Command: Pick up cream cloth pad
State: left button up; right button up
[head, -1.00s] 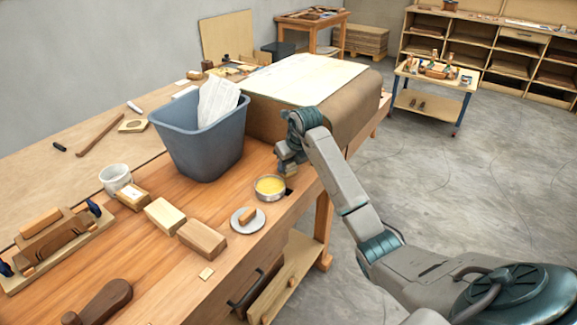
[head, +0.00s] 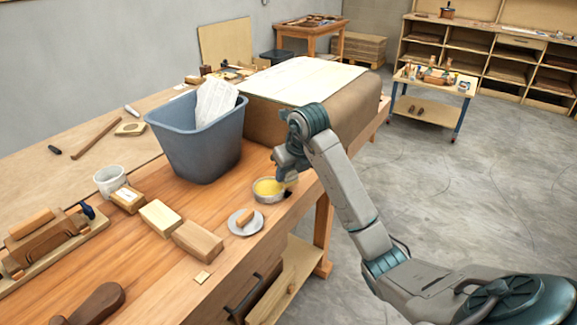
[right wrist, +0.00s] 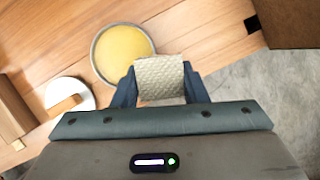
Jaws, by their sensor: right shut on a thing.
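The cream cloth pad (right wrist: 160,77) is a small, woven-textured piece. In the right wrist view it sits between the two blue-grey fingers of my right gripper (right wrist: 158,86), which is shut on it. In the head view my right gripper (head: 284,174) is over the near right edge of the workbench, beside a round tin of yellow wax (head: 268,188). The pad is hard to make out there. In the right wrist view the pad overlaps the lower right rim of the tin (right wrist: 123,50). My left gripper is not in view.
A grey-blue bin (head: 201,140) with paper in it stands behind the tin. A round white disc (head: 245,223) with a small wooden piece, wooden blocks (head: 197,241) and a white mug (head: 109,180) lie to the left. A large brown curved form (head: 345,112) stands behind my right arm.

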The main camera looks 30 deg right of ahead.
aim_at(290, 184)
jog(key=shift+s+a+r+p, duration=0.15)
jog(key=shift+s+a+p, duration=0.15)
jog(key=shift+s, duration=0.2)
jog(key=shift+s+a+r+p, duration=0.15)
jog(key=shift+s+a+p, duration=0.15)
jog(key=shift+s, duration=0.2)
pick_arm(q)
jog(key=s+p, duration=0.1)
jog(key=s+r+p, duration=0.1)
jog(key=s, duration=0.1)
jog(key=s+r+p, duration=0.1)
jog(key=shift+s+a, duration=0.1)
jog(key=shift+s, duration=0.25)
pick_arm(e)
jog(key=s+a, duration=0.2)
jog(key=s, duration=0.2)
jog(key=shift+s+a+r, duration=0.15)
jog(key=shift+s+a, duration=0.05)
jog(key=shift+a, duration=0.2)
jog(key=o, duration=0.3)
jog(key=shift+c, duration=0.7)
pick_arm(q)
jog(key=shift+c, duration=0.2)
